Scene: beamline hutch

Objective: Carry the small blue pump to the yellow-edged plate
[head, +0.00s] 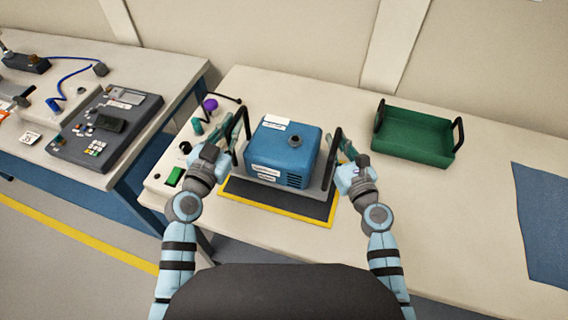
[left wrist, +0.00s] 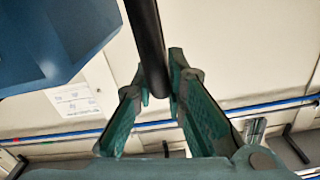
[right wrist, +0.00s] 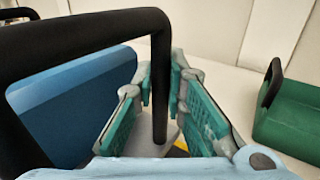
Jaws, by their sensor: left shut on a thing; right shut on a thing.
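The small blue pump (head: 285,152) is a blue box on a grey base with a black handle at each side. In the head view it is over the yellow-edged plate (head: 270,202), a dark plate whose front strip shows; I cannot tell whether it touches the plate. My left gripper (head: 236,135) is shut on the pump's left handle (left wrist: 148,45). My right gripper (head: 345,150) is shut on its right handle (right wrist: 160,95). The pump's blue body also shows in the left wrist view (left wrist: 45,40) and the right wrist view (right wrist: 75,100). The pump hides the plate's rear.
A green tray (head: 412,140) with black handles stands to the right on the table. A white box with a green switch (head: 174,176) is close on the left. A blue mat (head: 545,215) lies far right. A second bench with a control panel (head: 100,130) stands left, across a gap.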

